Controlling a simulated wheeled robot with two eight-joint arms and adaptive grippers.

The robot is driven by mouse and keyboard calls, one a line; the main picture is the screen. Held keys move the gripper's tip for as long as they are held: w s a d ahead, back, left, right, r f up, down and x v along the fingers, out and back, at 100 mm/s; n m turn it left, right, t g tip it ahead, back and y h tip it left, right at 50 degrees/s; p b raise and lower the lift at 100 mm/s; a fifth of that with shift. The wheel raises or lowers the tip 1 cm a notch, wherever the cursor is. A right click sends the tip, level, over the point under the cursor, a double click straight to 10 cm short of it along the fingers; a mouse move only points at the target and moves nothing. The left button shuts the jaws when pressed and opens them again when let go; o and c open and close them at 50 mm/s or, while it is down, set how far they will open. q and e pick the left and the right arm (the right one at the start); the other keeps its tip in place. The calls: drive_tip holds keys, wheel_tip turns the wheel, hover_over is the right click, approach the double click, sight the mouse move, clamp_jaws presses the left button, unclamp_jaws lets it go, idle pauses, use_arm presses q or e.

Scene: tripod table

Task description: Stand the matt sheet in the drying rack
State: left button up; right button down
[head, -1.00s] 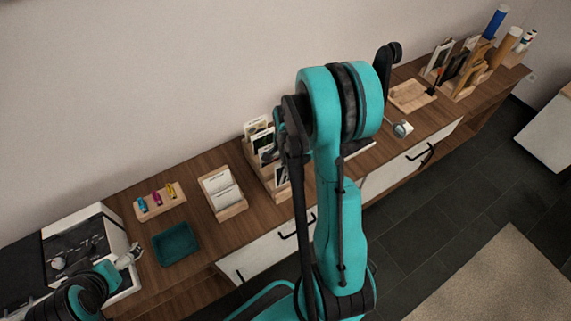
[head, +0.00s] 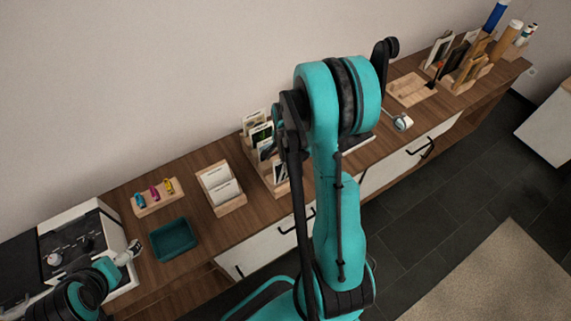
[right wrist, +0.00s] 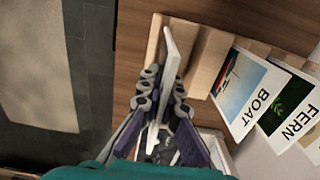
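A pale sheet (right wrist: 174,55) shows nearly edge-on in the right wrist view, between the fingers of my right gripper (right wrist: 163,82). The fingers are closed against it from both sides. Its far end is at the front tier of the stepped wooden rack (right wrist: 205,58); I cannot tell whether it sits in a slot. Cards marked BOAT (right wrist: 241,90) and FERN (right wrist: 287,106) stand in the rack behind. In the head view my right arm hides that gripper and part of the rack (head: 270,177). My left gripper (head: 131,250) hangs by the white machine at lower left, its fingers too small to read.
A wooden card holder (head: 230,208), teal tray (head: 172,240) and clip block (head: 156,205) stand left of the rack. A shallow wooden tray (head: 410,88) and an upright-filled rack (head: 468,72) stand to the right. White drawers with dark handles are below the top.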

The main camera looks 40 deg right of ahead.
drive_tip(key=shift+f, duration=0.2)
idle(0.5)
drive_tip(key=shift+f+b, duration=2.35)
drive_tip(key=shift+b, duration=0.15)
drive_tip(key=c, duration=1.6)
unclamp_jaws()
drive_tip(key=shift+c, duration=0.2)
drive_tip(key=shift+r, duration=0.15)
drive_tip(key=shift+r+p, duration=3.25)
drive_tip(key=shift+r, duration=1.2)
